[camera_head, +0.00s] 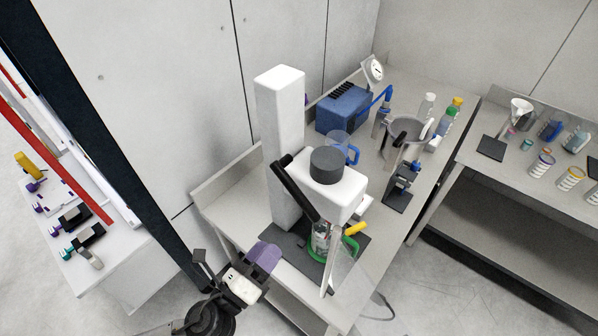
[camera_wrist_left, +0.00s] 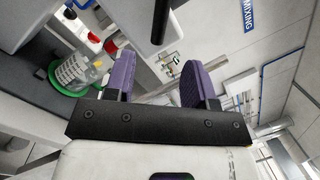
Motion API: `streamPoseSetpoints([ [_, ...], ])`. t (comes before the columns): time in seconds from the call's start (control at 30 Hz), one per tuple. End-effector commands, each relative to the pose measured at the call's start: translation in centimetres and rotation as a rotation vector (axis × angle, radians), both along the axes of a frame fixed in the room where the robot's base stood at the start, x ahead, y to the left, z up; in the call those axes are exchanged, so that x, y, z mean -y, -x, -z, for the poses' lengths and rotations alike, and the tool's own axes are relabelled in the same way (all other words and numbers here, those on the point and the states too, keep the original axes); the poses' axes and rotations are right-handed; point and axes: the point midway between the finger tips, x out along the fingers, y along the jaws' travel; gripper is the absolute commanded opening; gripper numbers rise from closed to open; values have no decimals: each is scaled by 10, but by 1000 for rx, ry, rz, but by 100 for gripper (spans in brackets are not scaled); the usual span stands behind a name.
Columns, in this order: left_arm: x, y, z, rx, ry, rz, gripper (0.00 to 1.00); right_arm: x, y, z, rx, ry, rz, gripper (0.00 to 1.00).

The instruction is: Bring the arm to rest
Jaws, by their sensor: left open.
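My left arm comes in from the bottom left of the head view. Its gripper (camera_head: 263,258) is beside the front left of the bench mixer, above the floor near the bench edge. In the left wrist view the two purple finger pads of the gripper (camera_wrist_left: 158,72) stand wide apart with nothing between them. The mixer (camera_head: 281,140) is a tall white column with a white head, a dark cap and a dark base plate. A clear labelled bottle (camera_wrist_left: 78,72) stands within a green ring on the base, apart from the fingers. My right gripper is not in view.
A steel bench (camera_head: 232,205) carries the mixer, a blue box unit (camera_head: 342,108) and a blue-handled jug (camera_head: 338,146). A second bench (camera_head: 508,160) with jars stands at the right. A white cabinet (camera_head: 105,262) is at the left. Grey floor is open at the lower right.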

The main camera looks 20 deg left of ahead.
Motion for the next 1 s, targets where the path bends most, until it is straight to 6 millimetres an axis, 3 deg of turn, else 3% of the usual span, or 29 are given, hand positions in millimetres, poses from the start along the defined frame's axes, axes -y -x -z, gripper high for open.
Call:
streamPoseSetpoints([
  [0.2, 0, 0, 0, -5, 24, 4, 50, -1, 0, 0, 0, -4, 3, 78],
  [0.33, -9, -2, 3, -44, 167, -29, 50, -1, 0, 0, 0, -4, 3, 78],
  [0.63, -72, 6, 61, -430, 1062, -483, 50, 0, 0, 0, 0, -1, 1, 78],
  [0.8, -70, 46, 105, -676, 1486, -803, 50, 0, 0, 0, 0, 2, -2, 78],
  [1.0, -43, 103, 142, -932, 1731, -1009, 50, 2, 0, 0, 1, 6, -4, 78],
])
